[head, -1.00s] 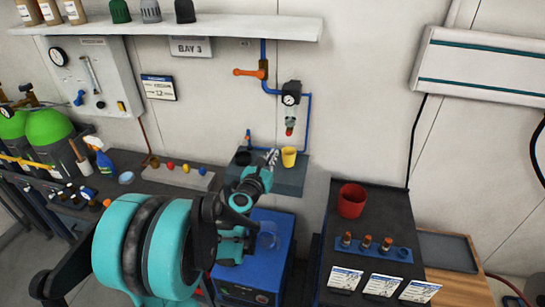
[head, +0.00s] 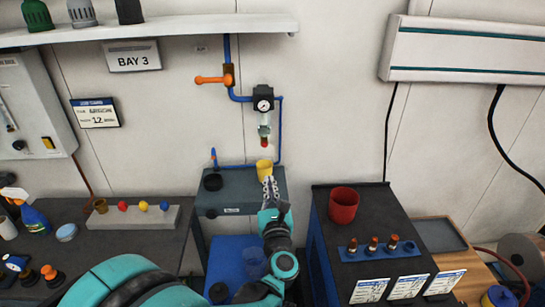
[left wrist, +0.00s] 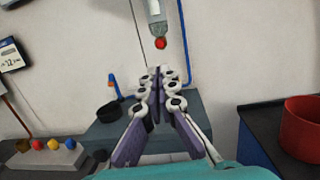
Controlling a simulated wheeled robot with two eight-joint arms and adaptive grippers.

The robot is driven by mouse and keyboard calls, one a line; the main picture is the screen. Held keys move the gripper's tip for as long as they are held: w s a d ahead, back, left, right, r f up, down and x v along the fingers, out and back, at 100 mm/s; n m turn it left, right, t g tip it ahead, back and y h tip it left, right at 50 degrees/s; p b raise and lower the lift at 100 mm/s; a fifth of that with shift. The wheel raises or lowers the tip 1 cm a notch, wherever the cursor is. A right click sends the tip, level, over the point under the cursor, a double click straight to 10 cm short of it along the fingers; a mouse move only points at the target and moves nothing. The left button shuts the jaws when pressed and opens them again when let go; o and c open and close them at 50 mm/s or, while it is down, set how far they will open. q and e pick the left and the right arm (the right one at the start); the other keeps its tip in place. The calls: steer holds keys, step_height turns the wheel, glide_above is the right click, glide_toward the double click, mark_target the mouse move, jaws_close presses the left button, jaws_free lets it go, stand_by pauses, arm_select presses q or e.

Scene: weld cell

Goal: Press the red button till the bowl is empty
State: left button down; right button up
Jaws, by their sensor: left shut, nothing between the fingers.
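The red button (head: 264,143) is at the bottom of the clear bowl (head: 264,126), which hangs under a gauge on the wall. The liquid level in the bowl is too small to read. My left gripper (head: 268,182) is shut and empty, below the button and partly in front of a yellow cup (head: 263,166). In the left wrist view, the red button (left wrist: 160,43) shows just above the shut fingertips (left wrist: 160,70), with a visible gap in the picture. The bowl (left wrist: 155,12) is cut by the top edge. My right gripper is not in view.
A grey stand (head: 240,192) holds the yellow cup and a black round dish (head: 212,182). A blue pipe with an orange valve handle (head: 210,80) runs beside the bowl. A red pot (head: 343,203) stands on the dark cabinet to the right. The wall around the bowl is clear.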

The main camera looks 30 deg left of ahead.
arm_select(q)
steer(key=shift+d, duration=0.25)
steer(key=b, duration=0.3)
glide_toward(265, 146)
steer(key=x, duration=0.6)
steer(key=shift+w+a, duration=0.1)
steer(key=shift+a, duration=0.15)
steer(key=shift+w, duration=0.15)
